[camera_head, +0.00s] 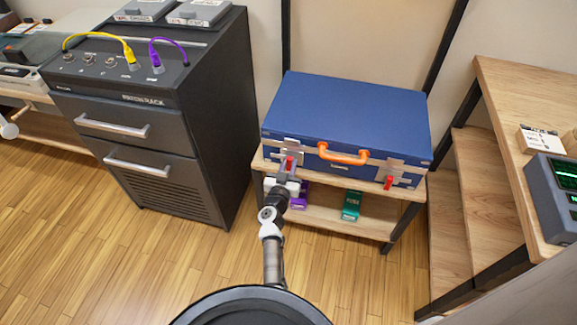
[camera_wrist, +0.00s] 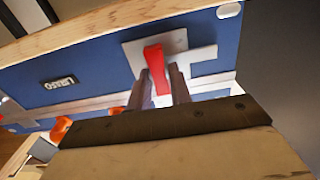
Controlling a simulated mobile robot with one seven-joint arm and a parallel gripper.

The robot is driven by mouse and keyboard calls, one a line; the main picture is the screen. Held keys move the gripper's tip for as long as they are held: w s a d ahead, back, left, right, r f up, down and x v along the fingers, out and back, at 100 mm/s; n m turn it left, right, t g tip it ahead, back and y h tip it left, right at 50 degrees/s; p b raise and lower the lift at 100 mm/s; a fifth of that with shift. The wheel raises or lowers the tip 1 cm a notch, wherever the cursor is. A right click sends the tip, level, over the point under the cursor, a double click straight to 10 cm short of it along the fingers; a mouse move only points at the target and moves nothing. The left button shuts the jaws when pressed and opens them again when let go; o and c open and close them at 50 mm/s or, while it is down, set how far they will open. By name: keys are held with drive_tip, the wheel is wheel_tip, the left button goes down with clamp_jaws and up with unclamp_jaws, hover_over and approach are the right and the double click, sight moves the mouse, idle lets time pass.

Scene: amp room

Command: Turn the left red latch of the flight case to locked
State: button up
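The blue flight case (camera_head: 345,112) lies shut on a low wooden stand. Its left red latch (camera_head: 290,162) is on the front face, left of the orange handle (camera_head: 343,154); the right red latch (camera_head: 389,182) hangs downward. My gripper (camera_head: 289,176) is at the left latch, partly covering it. In the wrist view, the red latch (camera_wrist: 155,68) stands in front of a metal plate (camera_wrist: 178,42), slightly tilted. My gripper's fingers (camera_wrist: 159,78) are apart, one on each side of the latch, with narrow gaps; contact cannot be made out.
A black drawer rack (camera_head: 175,120) stands to the left, with yellow and purple cables on top. Purple and green items (camera_head: 351,205) sit on the stand's lower shelf. Wooden steps (camera_head: 480,190) and a table with a meter (camera_head: 555,190) are on the right. The wooden floor in front is clear.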

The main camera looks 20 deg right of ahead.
clamp_jaws()
drive_tip(key=shift+m, duration=0.3)
drive_tip(key=m+p, duration=0.1)
drive_tip(key=m, duration=0.2)
drive_tip(key=shift+s+m, duration=0.1)
drive_tip(key=shift+m, duration=0.2)
drive_tip(key=m, duration=0.4)
drive_tip(key=shift+d+f+m, duration=0.1)
drive_tip(key=shift+d+m, duration=0.05)
drive_tip(key=shift+m, duration=0.15)
drive_tip(key=m, duration=0.4)
drive_tip(key=shift+s+f+m+b, duration=0.1)
drive_tip(key=shift+f+m+b, duration=0.05)
drive_tip(key=shift+m+b, duration=0.7)
drive_tip(key=shift+m, duration=1.65)
